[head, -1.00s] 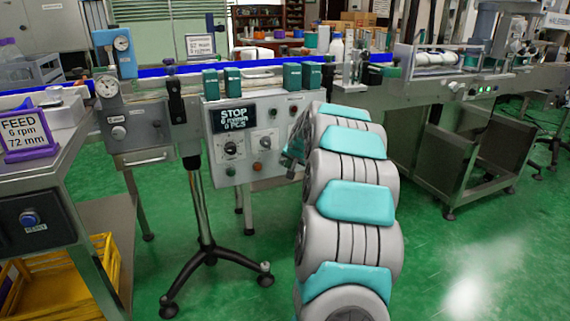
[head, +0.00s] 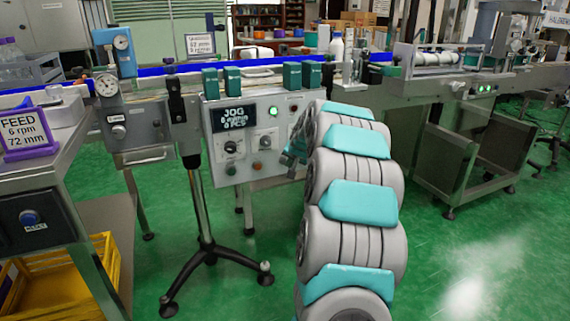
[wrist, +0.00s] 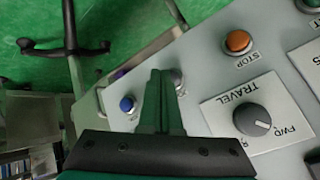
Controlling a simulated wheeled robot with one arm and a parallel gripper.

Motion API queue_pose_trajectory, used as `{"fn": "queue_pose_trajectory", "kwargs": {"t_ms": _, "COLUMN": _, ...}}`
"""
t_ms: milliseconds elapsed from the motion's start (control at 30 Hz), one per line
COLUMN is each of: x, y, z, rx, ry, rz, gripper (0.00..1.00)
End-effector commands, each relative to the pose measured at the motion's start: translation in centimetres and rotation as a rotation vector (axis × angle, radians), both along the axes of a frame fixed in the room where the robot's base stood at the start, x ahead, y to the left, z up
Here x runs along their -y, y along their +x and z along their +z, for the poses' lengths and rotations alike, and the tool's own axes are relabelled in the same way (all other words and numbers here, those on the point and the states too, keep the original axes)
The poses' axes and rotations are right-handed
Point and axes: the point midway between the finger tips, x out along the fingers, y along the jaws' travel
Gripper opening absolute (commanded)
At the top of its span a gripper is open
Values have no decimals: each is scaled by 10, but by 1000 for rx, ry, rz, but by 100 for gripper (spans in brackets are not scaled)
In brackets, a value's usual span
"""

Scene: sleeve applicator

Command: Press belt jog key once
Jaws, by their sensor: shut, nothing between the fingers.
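The control panel (head: 246,174) stands under the blue belt (head: 150,71). Its display (head: 234,116) reads JOG, with smaller, blurred lines below. In the wrist view my gripper (wrist: 164,76) is shut and empty. Its fingertips are at the panel face, over or against a grey round key (wrist: 178,76) that they partly cover. Its label is hidden, and I cannot tell whether they touch it. A blue button (wrist: 126,104) sits just left of the fingers. An orange button (wrist: 238,41) marked STOP and a TRAVEL knob (wrist: 252,119) lie to the right. My arm hides the fingertips in the head view.
A green lamp (head: 273,111) is lit on the panel. A black tripod foot (head: 213,257) stands on the green floor below. A table with a purple FEED sign (head: 29,132) is at left. A steel conveyor frame (head: 440,160) is at right. Floor at the lower right is clear.

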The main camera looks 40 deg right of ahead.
Motion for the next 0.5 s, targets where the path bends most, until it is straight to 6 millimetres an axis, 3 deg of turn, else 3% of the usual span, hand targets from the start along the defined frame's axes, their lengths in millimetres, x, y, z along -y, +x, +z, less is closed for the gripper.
{"fn": "queue_pose_trajectory", "kwargs": {"t_ms": 500, "x": -2, "y": -8, "z": -1, "rx": -3, "ry": 2, "rz": 1, "gripper": 0}}
